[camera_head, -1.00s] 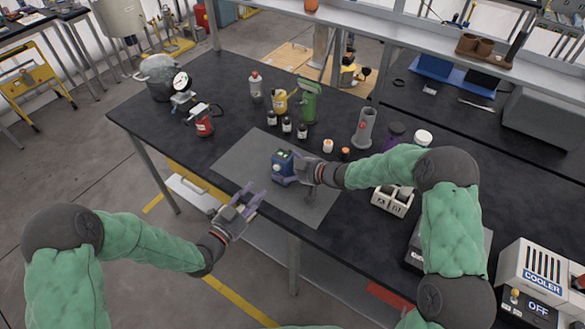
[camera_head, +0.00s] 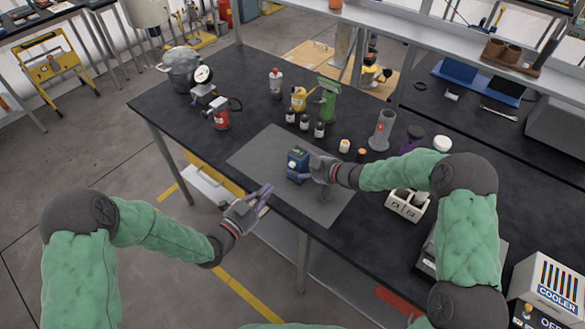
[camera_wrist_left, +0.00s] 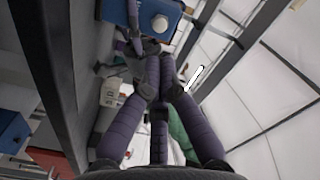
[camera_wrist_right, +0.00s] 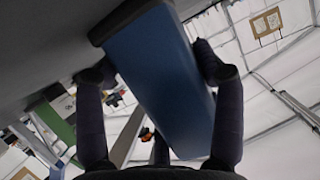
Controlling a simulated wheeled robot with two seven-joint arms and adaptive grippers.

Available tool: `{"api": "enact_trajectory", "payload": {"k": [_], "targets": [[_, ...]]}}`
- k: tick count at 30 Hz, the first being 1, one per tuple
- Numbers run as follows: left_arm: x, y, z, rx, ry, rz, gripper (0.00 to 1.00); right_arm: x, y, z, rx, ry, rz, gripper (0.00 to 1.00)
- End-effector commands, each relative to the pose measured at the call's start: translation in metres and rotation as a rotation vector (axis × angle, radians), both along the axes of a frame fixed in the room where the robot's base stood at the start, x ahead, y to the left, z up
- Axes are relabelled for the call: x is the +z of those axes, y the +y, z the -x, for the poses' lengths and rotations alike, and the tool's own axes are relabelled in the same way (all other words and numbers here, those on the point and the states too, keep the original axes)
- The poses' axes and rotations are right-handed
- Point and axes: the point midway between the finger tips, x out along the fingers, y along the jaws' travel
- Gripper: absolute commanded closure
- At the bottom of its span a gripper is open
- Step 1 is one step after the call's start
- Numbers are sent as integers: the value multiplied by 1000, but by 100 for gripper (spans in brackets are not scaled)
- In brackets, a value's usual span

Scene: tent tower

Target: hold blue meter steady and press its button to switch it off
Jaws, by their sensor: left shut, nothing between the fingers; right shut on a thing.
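The blue meter (camera_head: 298,160) stands on the grey mat (camera_head: 258,158) near the table's front edge. My right gripper (camera_head: 306,174) is shut on it from the right. In the right wrist view the meter's blue body (camera_wrist_right: 165,80) lies between the two fingers. My left gripper (camera_head: 266,194) is shut and empty, in front of the table edge, apart from the meter and to its lower left. In the left wrist view the blue meter (camera_wrist_left: 183,18) shows at the top with a round white knob or button, beyond the closed left fingertips (camera_wrist_left: 155,52).
Several small dark bottles (camera_head: 304,121) stand behind the mat, with a green device (camera_head: 327,100) behind them. The mat's left part is clear.

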Motion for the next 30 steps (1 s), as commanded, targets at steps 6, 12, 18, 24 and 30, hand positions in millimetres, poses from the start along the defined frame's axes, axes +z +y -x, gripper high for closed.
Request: {"api": "enact_trajectory", "payload": {"k": [6, 12, 18, 24, 30], "targets": [[0, 19, 8, -35, -179, -250, 100, 0, 0, 0, 0, 1, 1, 75], [-3, 34, 19, -79, -366, -502, 100, 0, 0, 0, 0, 1, 1, 75], [-5, 42, 26, -107, -480, -650, 100, 0, 0, 0, 0, 1, 1, 75], [-5, 44, 28, -114, -508, -684, 100, -1, 0, 0, 0, 1, 1, 75], [-5, 43, 28, -114, -506, -682, 100, -1, 0, 0, 0, 1, 1, 75]]}}
